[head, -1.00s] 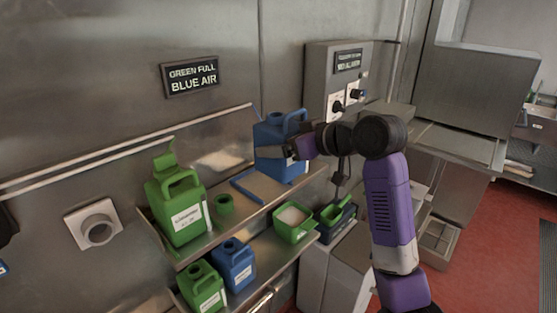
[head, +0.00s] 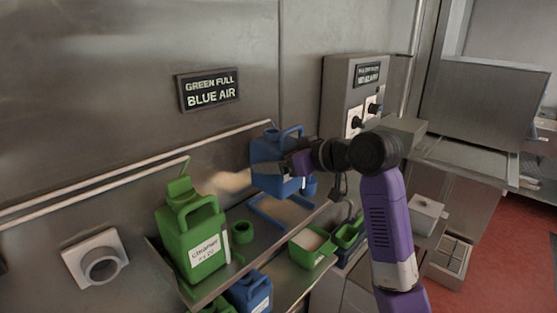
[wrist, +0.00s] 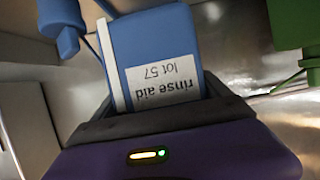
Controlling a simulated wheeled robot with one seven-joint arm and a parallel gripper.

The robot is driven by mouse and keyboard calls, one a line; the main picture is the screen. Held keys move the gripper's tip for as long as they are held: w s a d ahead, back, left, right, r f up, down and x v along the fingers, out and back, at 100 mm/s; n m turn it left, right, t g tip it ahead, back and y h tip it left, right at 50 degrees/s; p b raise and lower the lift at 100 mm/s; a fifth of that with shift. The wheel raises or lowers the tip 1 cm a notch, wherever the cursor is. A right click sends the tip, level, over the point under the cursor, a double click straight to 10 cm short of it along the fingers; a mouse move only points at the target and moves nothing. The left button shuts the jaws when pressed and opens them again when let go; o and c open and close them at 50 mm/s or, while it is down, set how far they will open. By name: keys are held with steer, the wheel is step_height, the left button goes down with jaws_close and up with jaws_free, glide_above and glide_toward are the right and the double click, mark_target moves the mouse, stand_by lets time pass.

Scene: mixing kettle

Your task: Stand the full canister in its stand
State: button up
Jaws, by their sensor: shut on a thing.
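My gripper (head: 287,168) is shut on a blue canister (head: 270,150) and holds it upright, above or just behind the blue stand (head: 268,222), a low open frame on the upper shelf. I cannot tell if the canister's base touches the shelf. In the wrist view the canister (wrist: 150,45) fills the space between the fingers, its label reading "rinse aid lot 57" upside down. A green canister (head: 190,235) labelled "Cleaner" stands at the left end of the shelf. A wall sign (head: 209,90) reads "GREEN FULL, BLUE AIR".
A small green ring (head: 242,232) sits on the shelf between the canisters. A green tub (head: 312,247) with pale contents is at lower right. Another blue canister (head: 250,291) is on the lower shelf. A control box (head: 352,95) hangs behind my arm. A round wall outlet (head: 98,262) is at left.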

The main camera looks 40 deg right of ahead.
step_height(320, 180, down, 3)
steer(key=b, duration=0.2)
steer(key=shift+f+b, duration=0.15)
steer(key=shift+b, duration=0.15)
steer(key=shift+r, duration=0.2)
steer(key=shift+s+f+b, duration=0.1)
steer(key=shift+f+b, duration=0.2)
steer(key=shift+f, duration=1.15)
stand_by(0.8)
steer(key=o, duration=1.9)
steer(key=shift+f, duration=0.2)
steer(key=shift+c, duration=0.9)
